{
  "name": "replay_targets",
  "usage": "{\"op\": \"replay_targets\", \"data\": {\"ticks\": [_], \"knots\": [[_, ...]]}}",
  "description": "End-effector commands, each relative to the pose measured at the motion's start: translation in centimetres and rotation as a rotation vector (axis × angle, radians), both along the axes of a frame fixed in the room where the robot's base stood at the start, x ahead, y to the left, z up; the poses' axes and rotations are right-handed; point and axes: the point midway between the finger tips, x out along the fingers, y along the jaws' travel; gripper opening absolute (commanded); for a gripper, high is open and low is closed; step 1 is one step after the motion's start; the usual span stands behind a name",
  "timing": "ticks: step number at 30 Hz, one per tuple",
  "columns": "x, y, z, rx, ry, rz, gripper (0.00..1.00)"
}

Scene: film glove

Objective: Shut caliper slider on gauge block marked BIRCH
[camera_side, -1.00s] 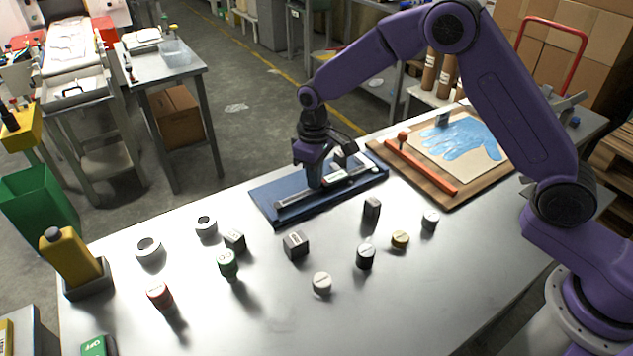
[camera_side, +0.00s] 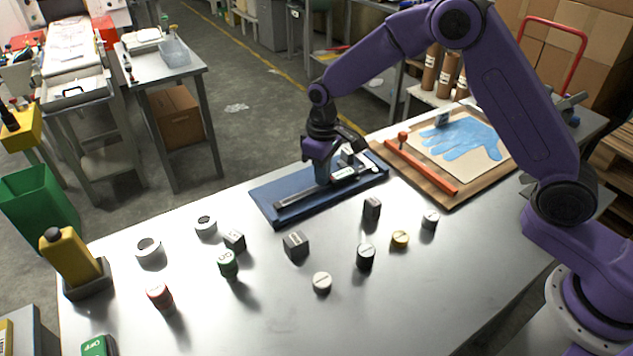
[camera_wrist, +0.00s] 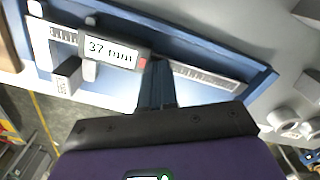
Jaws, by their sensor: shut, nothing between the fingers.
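The caliper (camera_side: 298,202) lies on a blue tray (camera_side: 262,204). Its slider (camera_wrist: 112,50) has a display reading 37 mm in the wrist view. A dark gauge block (camera_wrist: 67,80) stands between the fixed jaw (camera_wrist: 40,45) and the slider's jaw (camera_wrist: 90,70); its side label is too small to read. Any gap at the jaws is hard to tell. My gripper (camera_side: 321,181) is shut and empty, low over the beam. In the wrist view its fingertips (camera_wrist: 158,72) are beside the slider's red-marked end, touching or nearly so.
Several dark blocks, including one in the middle (camera_side: 295,245), and several coloured and white round pieces stand on the metal table in front of the tray. A wooden board (camera_side: 400,180) with a blue glove shape and orange bar lies to the right.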

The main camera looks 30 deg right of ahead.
Motion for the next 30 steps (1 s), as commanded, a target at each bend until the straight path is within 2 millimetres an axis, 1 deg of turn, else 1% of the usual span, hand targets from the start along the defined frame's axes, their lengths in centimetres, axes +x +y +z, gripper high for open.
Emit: {"op": "replay_targets", "data": {"ticks": [24, 30], "knots": [[0.0, -1.8, 0.0, 0.000, 0.001, -0.001, 0.00], [0.0, -1.9, 0.0, 0.000, 0.001, -0.001, 0.00]]}}
